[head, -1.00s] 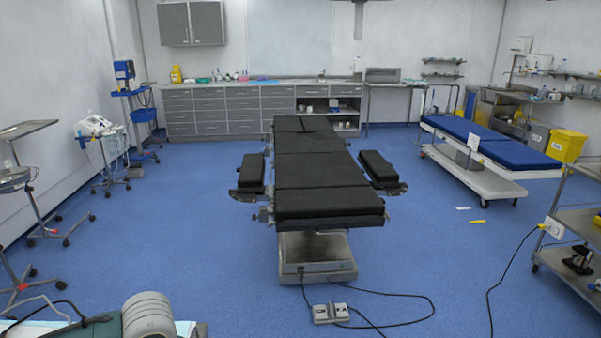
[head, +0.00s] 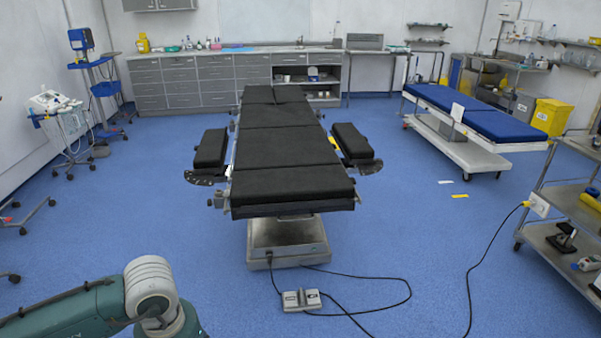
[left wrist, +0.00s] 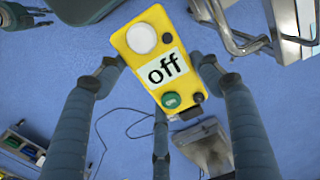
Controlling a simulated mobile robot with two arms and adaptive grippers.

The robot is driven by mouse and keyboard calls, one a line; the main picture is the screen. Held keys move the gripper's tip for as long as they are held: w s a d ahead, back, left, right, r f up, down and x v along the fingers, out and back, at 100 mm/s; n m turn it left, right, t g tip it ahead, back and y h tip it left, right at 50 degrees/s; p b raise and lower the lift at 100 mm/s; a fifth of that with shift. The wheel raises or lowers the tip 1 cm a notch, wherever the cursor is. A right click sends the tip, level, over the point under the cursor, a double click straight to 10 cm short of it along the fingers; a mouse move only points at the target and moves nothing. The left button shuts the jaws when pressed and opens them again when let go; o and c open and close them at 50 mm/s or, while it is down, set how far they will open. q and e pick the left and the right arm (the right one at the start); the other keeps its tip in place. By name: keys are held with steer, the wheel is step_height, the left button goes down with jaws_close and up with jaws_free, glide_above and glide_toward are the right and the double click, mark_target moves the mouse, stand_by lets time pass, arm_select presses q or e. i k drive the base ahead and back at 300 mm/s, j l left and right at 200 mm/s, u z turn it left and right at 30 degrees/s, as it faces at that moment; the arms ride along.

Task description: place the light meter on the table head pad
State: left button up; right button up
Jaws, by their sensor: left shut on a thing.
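The operating table (head: 288,240) stands ahead with black pads. Its wide near-end pad (head: 292,186) is bare; I cannot tell which end is the head pad. My right gripper is not in view.
A foot pedal (head: 300,300) and its cables lie on the floor before the table. Side pads (head: 211,148) stick out left and right (head: 352,141). A metal shelf trolley (head: 560,235) stands at right, a blue stretcher (head: 470,115) behind.

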mark_target(295, 179)
steer(key=i+z, duration=0.25)
steer(key=i, duration=1.3)
